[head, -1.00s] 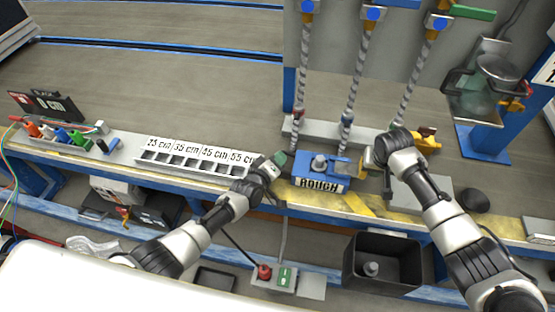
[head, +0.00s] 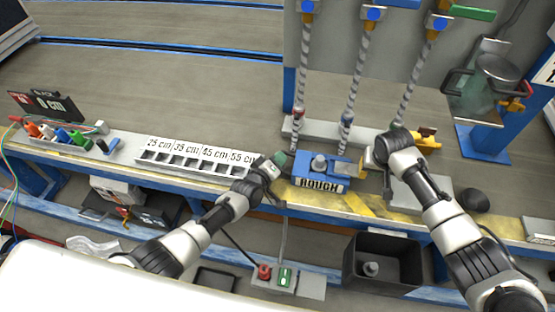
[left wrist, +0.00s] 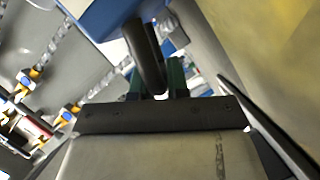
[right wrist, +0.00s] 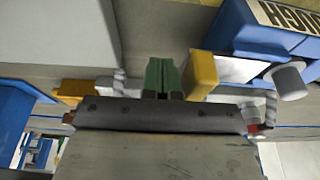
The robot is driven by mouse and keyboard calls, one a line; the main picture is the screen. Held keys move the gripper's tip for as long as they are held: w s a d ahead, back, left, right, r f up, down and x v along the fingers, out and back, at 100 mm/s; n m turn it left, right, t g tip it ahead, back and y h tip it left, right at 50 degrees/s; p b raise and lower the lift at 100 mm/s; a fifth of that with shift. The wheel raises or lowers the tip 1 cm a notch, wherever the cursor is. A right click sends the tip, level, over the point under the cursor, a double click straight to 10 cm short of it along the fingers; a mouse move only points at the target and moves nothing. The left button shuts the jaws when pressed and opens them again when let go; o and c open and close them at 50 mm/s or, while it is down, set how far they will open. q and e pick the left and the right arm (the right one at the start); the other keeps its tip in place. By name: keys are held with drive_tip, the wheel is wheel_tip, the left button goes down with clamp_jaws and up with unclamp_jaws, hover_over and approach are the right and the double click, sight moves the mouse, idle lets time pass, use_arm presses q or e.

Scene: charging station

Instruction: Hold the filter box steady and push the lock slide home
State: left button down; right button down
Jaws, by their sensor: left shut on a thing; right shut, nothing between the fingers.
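The blue filter box (head: 305,177) with the ROUGH label sits on the bench. My left gripper (head: 274,168) is at its left side, shut on the box's black handle (left wrist: 147,55); the blue box (left wrist: 112,14) shows above the handle in the left wrist view. The lock slide, a metal plate with a yellow end block (right wrist: 201,76), sticks out from the right side of the box. My right gripper (right wrist: 162,77) is shut and empty, its green fingertips close beside the yellow block. I cannot tell whether they touch it.
Twisted cables (head: 352,82) hang behind the box. A slotted length tray (head: 190,160) lies to the left. A black bin (head: 382,262) and a red and green button box (head: 287,278) are below the bench front. A dark round thing (head: 473,200) lies to the right.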

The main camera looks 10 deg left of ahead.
sight(359, 171)
use_arm(q)
drive_tip(key=shift+f, duration=0.1)
use_arm(e)
drive_tip(key=shift+a, duration=2.05)
drive_tip(key=shift+d, duration=0.2)
idle(0.6)
drive_tip(key=shift+d, duration=0.9)
drive_tip(key=w+v, duration=0.2)
drive_tip(key=v, duration=0.5)
drive_tip(key=shift+s+r, duration=0.15)
drive_tip(key=shift+r, duration=0.45)
use_arm(q)
drive_tip(key=c, duration=1)
unclamp_jaws()
drive_tip(key=shift+c, duration=0.2)
drive_tip(key=shift+s, duration=0.1)
drive_tip(key=v, duration=1.2)
